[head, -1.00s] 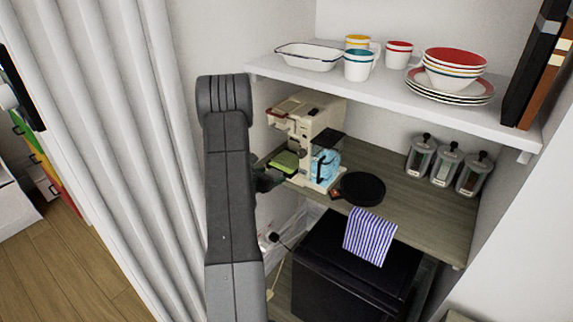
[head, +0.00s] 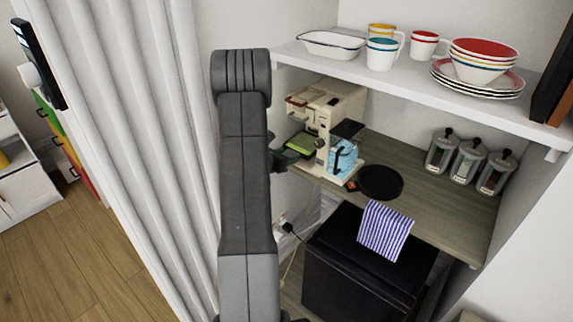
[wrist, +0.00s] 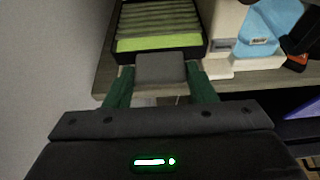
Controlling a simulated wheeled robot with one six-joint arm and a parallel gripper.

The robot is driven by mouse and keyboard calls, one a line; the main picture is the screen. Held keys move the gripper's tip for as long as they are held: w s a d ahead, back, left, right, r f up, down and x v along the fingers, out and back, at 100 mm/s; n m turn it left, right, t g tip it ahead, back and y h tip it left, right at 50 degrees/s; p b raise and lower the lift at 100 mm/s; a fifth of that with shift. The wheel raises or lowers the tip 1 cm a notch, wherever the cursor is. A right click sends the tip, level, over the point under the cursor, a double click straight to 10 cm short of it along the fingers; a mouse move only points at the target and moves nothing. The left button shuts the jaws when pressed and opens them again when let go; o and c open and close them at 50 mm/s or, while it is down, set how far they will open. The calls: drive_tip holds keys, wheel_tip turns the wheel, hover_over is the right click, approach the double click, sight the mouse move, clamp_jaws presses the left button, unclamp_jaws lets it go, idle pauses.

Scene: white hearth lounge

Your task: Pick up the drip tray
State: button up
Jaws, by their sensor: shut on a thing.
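The drip tray (wrist: 158,25) is a green tray with a slatted top and dark rim, at the top of the wrist view. It also shows in the head view (head: 299,146), at the left side of the cream coffee machine (head: 342,103). My gripper (wrist: 160,74) is shut on the tray's grey front tab, with one green finger on each side. In the head view my gripper (head: 284,158) is a dark shape at the tray's near left, partly hidden by my arm. I cannot tell whether the tray is lifted off the wood counter.
A blue item (head: 342,155) and a round black pan (head: 380,182) are right of the tray. A striped cloth (head: 384,231) hangs over a black box (head: 365,270) below. A white shelf (head: 410,92) with crockery is above. A white curtain (head: 140,130) hangs at left.

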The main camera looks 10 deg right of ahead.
drive_tip(key=s+a+b, duration=0.3)
drive_tip(key=s+a, duration=0.8)
drive_tip(key=a, duration=0.3)
drive_tip(key=shift+a+f, duration=0.1)
idle(0.8)
